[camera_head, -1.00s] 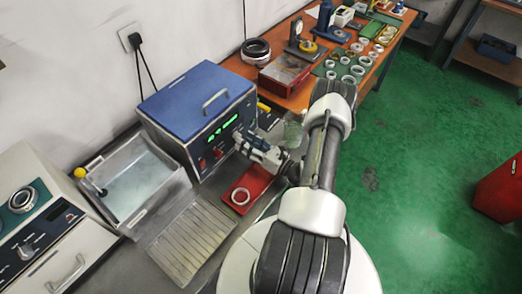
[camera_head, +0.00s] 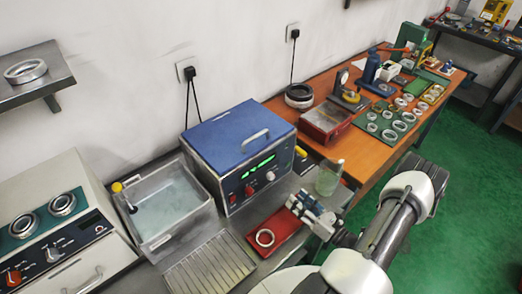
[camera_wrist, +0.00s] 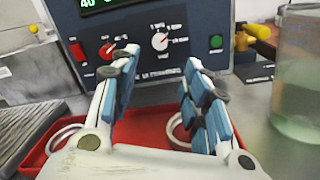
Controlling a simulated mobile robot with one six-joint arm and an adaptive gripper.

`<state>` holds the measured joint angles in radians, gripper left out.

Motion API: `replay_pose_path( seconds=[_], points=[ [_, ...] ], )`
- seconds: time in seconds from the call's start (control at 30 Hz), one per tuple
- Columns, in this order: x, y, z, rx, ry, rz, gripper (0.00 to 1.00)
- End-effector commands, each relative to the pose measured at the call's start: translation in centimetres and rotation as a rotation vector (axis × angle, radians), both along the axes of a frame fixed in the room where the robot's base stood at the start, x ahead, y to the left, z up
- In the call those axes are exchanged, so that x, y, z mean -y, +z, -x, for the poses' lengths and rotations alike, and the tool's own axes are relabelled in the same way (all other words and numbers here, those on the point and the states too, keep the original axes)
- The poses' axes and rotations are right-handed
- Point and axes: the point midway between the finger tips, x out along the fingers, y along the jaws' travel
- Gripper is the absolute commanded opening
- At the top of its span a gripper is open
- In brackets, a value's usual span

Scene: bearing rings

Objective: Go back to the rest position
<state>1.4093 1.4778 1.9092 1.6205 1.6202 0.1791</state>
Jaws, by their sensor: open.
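My gripper (camera_head: 311,211) is open with nothing between its fingers. It hangs over the right part of a red tray (camera_head: 282,246) in the head view. In the wrist view its two blue-padded fingers (camera_wrist: 158,95) point at the front of the blue machine. A metal ring (camera_head: 265,238) lies in the red tray. The wrist view shows parts of ring shapes in the tray (camera_wrist: 150,123), one at the left (camera_wrist: 52,138) and one behind the right finger (camera_wrist: 172,130), partly hidden by my gripper.
The blue machine (camera_head: 238,140) stands behind the tray, with a glass beaker (camera_head: 329,178) close to my gripper's right. A water-filled clear tank (camera_head: 170,205) and a ribbed drain plate (camera_head: 210,268) are at the left. An orange bench (camera_head: 350,143) holds several rings on a green mat.

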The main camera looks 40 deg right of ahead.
Motion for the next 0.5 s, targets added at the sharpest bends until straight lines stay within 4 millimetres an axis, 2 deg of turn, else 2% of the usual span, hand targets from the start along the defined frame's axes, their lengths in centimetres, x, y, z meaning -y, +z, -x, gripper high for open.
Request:
replay_pose_path(
  seconds=[0.17, 0.27, 0.37, 0.5],
  points=[
    [0.0, 0.0, 0.0, 0.001, 0.001, 0.001, 0.43],
    [-0.3, 0.8, -0.5, 0.001, 0.034, 0.021, 0.43],
    [-1.6, 3.2, -2.0, 0.003, 0.139, 0.084, 0.43],
    [-5.6, 8.6, -4.6, 0.008, 0.398, 0.245, 0.43]
  ],
)
